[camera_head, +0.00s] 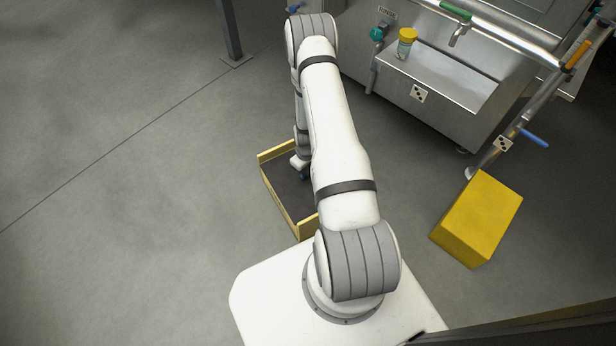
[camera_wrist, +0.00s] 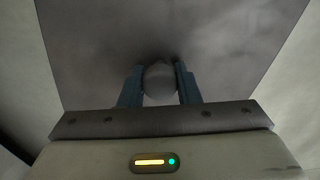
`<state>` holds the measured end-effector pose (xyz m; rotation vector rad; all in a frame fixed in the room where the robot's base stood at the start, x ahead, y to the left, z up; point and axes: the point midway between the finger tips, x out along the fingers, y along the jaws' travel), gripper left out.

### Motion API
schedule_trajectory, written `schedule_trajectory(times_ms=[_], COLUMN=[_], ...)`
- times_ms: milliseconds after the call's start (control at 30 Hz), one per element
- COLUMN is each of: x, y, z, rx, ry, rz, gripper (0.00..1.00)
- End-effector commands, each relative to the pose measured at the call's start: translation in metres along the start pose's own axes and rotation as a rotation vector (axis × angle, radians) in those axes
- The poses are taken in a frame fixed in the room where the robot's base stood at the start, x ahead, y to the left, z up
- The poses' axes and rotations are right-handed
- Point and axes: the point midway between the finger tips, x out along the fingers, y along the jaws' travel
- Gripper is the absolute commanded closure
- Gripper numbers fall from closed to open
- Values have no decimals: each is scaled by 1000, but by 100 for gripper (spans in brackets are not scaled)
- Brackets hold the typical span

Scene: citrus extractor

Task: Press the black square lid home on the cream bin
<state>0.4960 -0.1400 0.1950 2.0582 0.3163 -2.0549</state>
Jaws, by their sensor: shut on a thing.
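In the wrist view my gripper (camera_wrist: 159,84) has its two blue fingers shut on a round grey knob (camera_wrist: 160,92). The knob stands on a flat dark panel with straight edges, which looks like the black square lid (camera_wrist: 90,55). Pale surfaces show on both sides of the panel; I cannot tell whether they belong to the cream bin. In the head view my gripper (camera_head: 303,177) is small and partly hidden behind my arm, over a dark area with yellow walls. The lid's seating cannot be told from these views.
A yellow-walled tray (camera_head: 276,203) lies on the floor beneath my arm. A yellow block (camera_head: 478,217) stands at the right. A steel machine with a ledge (camera_head: 440,75) holds a yellow-capped jar (camera_head: 406,43). The floor at the left is clear, apart from a post (camera_head: 230,30).

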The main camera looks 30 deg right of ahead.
Motion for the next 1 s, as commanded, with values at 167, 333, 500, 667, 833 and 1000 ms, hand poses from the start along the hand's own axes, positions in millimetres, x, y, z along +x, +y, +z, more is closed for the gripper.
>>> schedule_trajectory(times_ms=[167, 333, 500, 667, 833, 1000], x=[4, 3, 3, -1, -27, -56], y=[-1, 0, 0, 0, 0, 0], z=[1, 0, 0, 0, 0, 0], rx=[0, 0, 0, 0, -1, -1], ry=[-1, -1, -1, 0, 1, 1], rz=[-1, 0, 0, 0, 1, 1], gripper=[63, 49, 45, 45, 45, 45])
